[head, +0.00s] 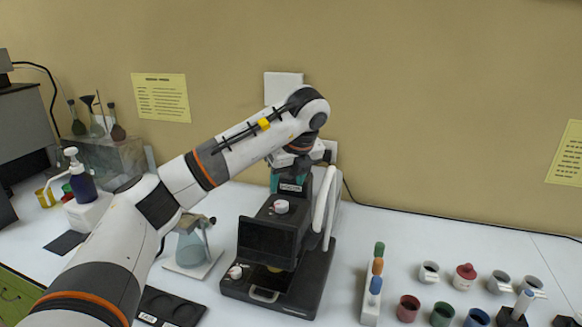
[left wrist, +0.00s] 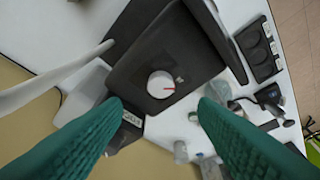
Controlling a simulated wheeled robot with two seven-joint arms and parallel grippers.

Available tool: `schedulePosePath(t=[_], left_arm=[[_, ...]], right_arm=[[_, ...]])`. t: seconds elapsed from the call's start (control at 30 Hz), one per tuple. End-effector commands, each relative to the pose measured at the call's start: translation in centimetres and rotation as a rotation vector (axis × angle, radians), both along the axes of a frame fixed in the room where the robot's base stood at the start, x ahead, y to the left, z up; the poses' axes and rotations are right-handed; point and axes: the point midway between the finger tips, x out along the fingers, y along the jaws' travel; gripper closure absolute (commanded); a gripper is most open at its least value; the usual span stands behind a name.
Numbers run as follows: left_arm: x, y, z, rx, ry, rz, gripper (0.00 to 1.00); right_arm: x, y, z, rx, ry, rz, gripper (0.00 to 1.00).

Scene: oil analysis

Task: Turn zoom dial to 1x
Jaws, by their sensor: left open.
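A dark microscope-like instrument (head: 265,240) stands on the white bench in the head view. A white round dial (head: 281,206) sits on its upper face. In the left wrist view the white dial (left wrist: 160,85) shows a red pointer mark aimed to the right; its scale marks are too small to read. A second white knob (head: 235,272) is on the lower front. My left gripper (head: 294,181) is above and behind the upper dial. In the left wrist view the teal fingers of the left gripper (left wrist: 158,104) are open, empty and apart from the dial. My right gripper is not in view.
A curved white tube (head: 325,200) rises at the instrument's right side, close to my gripper. A flask on a stand (head: 191,245) is on the left. A rack of colored vials (head: 373,288) and several cups stand on the right. The wall is close behind.

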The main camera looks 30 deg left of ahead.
Motion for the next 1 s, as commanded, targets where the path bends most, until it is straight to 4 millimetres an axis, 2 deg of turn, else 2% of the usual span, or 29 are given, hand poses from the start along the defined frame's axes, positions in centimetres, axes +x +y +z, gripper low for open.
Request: schedulePosePath(t=[0.03,0.1,0.33,1.0], left_arm=[[-0.1,-0.2,1.1,0.002,-0.006,0.000,0.46],[-0.3,-0.6,2.0,0.002,-0.004,0.000,0.46],[-0.7,-1.3,3.7,0.000,-0.002,0.001,0.46],[-0.8,-1.4,3.9,0.000,0.000,0.001,0.46]], right_arm=[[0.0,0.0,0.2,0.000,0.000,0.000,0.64],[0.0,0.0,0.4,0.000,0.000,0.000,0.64],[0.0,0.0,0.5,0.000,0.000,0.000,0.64],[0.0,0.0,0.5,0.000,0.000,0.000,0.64]])
